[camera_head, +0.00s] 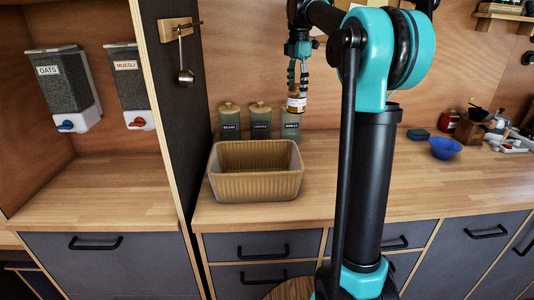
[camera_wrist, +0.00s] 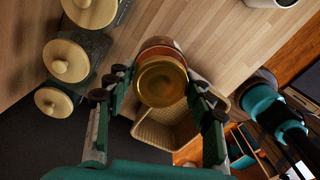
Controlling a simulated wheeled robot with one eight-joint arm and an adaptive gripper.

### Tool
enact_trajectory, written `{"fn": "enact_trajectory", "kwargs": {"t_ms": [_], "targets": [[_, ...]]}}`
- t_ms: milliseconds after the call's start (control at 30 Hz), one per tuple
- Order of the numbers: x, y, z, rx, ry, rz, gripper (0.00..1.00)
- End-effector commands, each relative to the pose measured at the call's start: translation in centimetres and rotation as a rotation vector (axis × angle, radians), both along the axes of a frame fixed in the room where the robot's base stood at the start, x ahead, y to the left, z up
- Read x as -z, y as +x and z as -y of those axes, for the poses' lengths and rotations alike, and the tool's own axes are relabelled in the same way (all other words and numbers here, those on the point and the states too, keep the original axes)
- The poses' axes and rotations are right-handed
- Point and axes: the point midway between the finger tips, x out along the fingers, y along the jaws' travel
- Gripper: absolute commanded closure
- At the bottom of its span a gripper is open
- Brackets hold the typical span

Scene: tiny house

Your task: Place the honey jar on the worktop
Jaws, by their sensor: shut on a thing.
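The honey jar (camera_head: 296,102) is a small amber jar with a pale label, held upright in the air in front of the back wall in the head view. Its gold lid (camera_wrist: 162,80) faces the camera in the wrist view. My gripper (camera_head: 298,84) is shut on the jar, with fingers on both sides of it; the fingers also show in the wrist view (camera_wrist: 161,98). The wooden worktop (camera_head: 330,180) lies below the jar. In the head view the jar hangs in front of the rightmost green canister. The gap between jar and worktop is hard to judge.
A woven basket (camera_head: 254,187) stands at the worktop's left front. Several green canisters with wooden lids (camera_head: 229,120) line the back wall behind it. A blue bowl (camera_head: 444,148) and kitchen items sit at the right. Bare worktop lies right of the basket, partly behind my arm.

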Motion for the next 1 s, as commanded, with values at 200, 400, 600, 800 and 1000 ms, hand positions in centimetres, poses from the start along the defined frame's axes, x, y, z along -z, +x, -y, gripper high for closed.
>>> {"fn": "enact_trajectory", "kwargs": {"t_ms": [200,400,600,800,1000], "targets": [[4.7,0.0,0.0,-0.001,0.000,0.000,0.94],[9.5,0.0,0.0,-0.001,0.000,0.000,0.94],[13.6,0.0,0.0,-0.001,0.000,0.000,0.94],[15.3,0.0,0.0,-0.001,0.000,0.000,0.94],[16.9,0.0,0.0,-0.001,0.000,0.000,0.94]]}}
